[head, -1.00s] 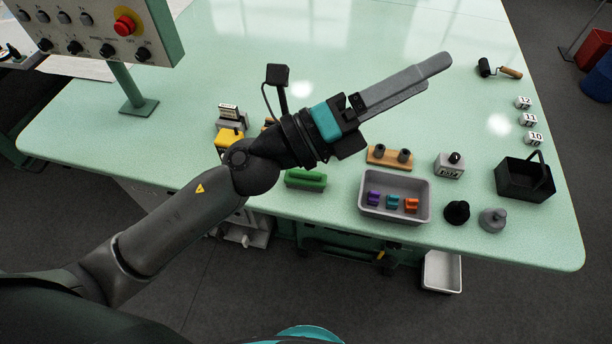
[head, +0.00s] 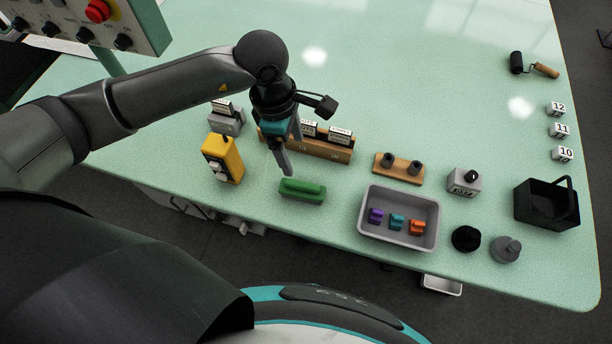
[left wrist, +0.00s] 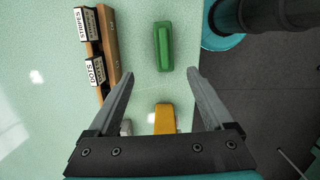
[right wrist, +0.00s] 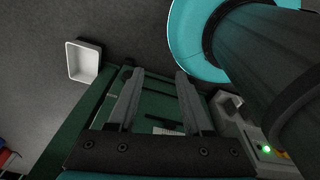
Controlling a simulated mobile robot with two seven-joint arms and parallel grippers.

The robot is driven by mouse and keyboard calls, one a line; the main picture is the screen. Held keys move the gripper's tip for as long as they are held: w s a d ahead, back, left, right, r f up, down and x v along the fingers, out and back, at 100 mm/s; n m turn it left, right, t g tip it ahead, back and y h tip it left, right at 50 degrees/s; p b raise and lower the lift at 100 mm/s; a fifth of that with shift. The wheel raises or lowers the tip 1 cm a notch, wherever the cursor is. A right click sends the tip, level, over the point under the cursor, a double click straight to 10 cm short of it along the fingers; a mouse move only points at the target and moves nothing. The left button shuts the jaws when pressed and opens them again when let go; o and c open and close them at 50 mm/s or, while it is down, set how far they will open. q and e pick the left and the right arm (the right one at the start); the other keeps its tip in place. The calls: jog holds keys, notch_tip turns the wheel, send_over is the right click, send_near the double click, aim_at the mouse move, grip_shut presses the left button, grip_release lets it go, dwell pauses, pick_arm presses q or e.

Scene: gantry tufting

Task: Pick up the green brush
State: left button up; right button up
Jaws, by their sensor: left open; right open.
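The green brush (head: 302,190) lies on the pale green table near its front edge, between a yellow device and a grey tray. In the left wrist view the green brush (left wrist: 163,46) lies beyond the fingertips, roughly midway between them. My left gripper (head: 287,160) is open and empty, pointing down just behind and left of the brush, and does not visibly touch it. Its two fingers (left wrist: 160,72) stand wide apart in the left wrist view. My right gripper (right wrist: 158,75) is open and empty over the dark floor and a green frame, away from the brush.
A wooden holder with labelled blocks (head: 325,147) stands behind the brush. The yellow device (head: 224,158) is to its left. The grey tray (head: 432,216) with coloured pieces is to its right. A black basket (head: 535,208) stands farther right. The table's back middle is clear.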

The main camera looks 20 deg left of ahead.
pick_arm(q)
send_over(302, 184)
jog(key=f, duration=0.8)
jog(key=shift+a+f, duration=0.1)
jog(key=shift+a, duration=0.2)
jog(key=shift+d+f, duration=0.1)
jog(key=shift+f, duration=0.65)
jog(key=shift+d+f, duration=0.15)
jog(key=shift+f, duration=1.05)
jog(key=shift+d+f, duration=0.1)
jog(key=shift+f, duration=1.05)
pick_arm(e)
jog(key=shift+s+f, duration=0.25)
jog(key=shift+s, duration=0.8)
pick_arm(q)
grip_shut()
